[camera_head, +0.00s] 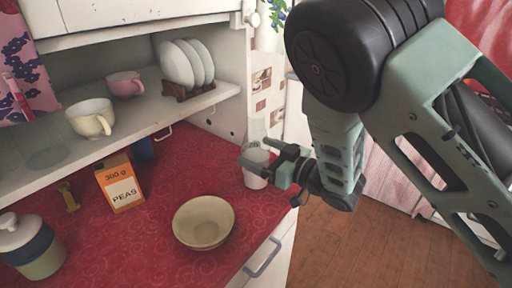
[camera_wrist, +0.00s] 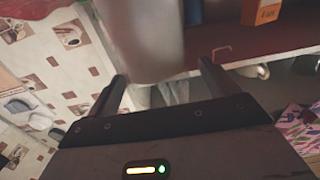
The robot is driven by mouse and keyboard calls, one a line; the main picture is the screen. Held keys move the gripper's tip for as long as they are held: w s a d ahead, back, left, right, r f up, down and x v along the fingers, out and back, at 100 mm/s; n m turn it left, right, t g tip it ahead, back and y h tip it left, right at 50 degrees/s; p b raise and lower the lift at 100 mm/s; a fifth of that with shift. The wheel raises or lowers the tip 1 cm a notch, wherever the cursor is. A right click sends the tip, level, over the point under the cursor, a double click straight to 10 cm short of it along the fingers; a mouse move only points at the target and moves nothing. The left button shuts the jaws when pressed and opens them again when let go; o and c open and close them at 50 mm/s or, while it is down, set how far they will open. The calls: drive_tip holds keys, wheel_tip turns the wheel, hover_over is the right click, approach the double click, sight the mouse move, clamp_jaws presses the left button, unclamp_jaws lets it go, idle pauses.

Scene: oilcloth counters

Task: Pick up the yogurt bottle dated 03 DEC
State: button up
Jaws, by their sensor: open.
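A whitish bottle (camera_head: 254,181) stands upright on the red counter near its right back corner. No date on it can be read. My gripper (camera_head: 258,156) is open, with its fingers at the bottle's upper part, seemingly one on each side. In the wrist view the bottle (camera_wrist: 145,38) is large and blurred, between and beyond the open fingertips (camera_wrist: 164,78). I cannot tell whether either finger touches it. The bottle's upper part is partly covered by the fingers in the head view.
A cream bowl (camera_head: 203,222) and an orange PEAS box (camera_head: 121,188) stand on the red counter (camera_head: 150,245). The shelf above holds cups (camera_head: 90,117) and a plate rack (camera_head: 187,90). A tiled wall (camera_wrist: 65,60) is close behind.

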drive_tip(key=shift+x, duration=0.85)
drive_tip(key=shift+w+r, duration=0.1)
drive_tip(key=c, duration=1.5)
drive_tip(key=shift+c, duration=0.2)
drive_tip(key=shift+r, duration=0.2)
